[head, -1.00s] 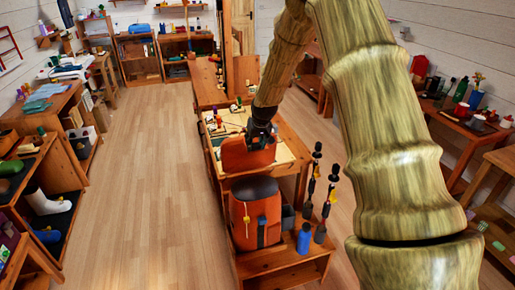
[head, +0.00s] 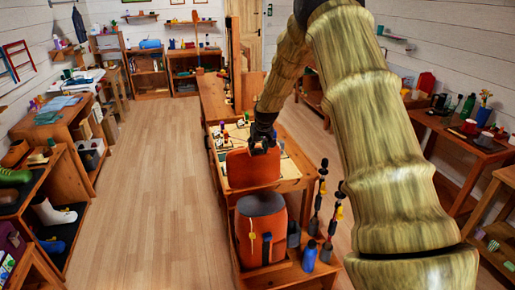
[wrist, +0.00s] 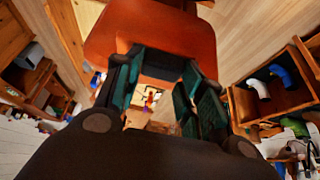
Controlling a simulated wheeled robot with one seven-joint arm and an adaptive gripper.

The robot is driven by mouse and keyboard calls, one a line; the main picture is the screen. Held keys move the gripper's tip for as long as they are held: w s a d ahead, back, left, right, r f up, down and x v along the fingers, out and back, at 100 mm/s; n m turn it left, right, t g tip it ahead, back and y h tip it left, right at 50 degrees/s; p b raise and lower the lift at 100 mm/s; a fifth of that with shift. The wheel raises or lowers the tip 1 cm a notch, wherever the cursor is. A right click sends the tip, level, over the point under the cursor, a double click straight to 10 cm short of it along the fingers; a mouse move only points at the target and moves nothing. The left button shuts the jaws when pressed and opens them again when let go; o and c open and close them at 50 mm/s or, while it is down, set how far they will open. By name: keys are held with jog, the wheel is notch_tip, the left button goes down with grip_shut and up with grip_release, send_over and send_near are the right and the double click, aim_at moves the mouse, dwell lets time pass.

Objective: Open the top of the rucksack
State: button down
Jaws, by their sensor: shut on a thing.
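The orange rucksack (head: 278,240) stands upright on a low wooden bench, with a dark grey top surface (head: 262,204) showing. An orange flap (head: 252,172) stands raised at its far side, behind the grey top. My gripper (head: 262,142) is at the upper edge of this flap and shut on it. In the wrist view the flap (wrist: 150,32) fills the top middle, held at the fingertips of my gripper (wrist: 160,66). The inside of the rucksack cannot be made out.
A blue bottle (head: 309,257) and a pair of dark poles (head: 316,205) stand right of the rucksack. A wooden table (head: 292,172) with small items is behind it. The floor (head: 165,190) to the left is clear.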

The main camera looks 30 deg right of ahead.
jog(key=shift+f, duration=0.2)
jog(key=c, duration=1)
grip_release()
jog(key=shift+o, duration=0.6)
jog(key=shift+f, duration=0.15)
jog(key=shift+w, duration=0.1)
jog(key=shift+r, duration=0.45)
jog(key=v, duration=1.1)
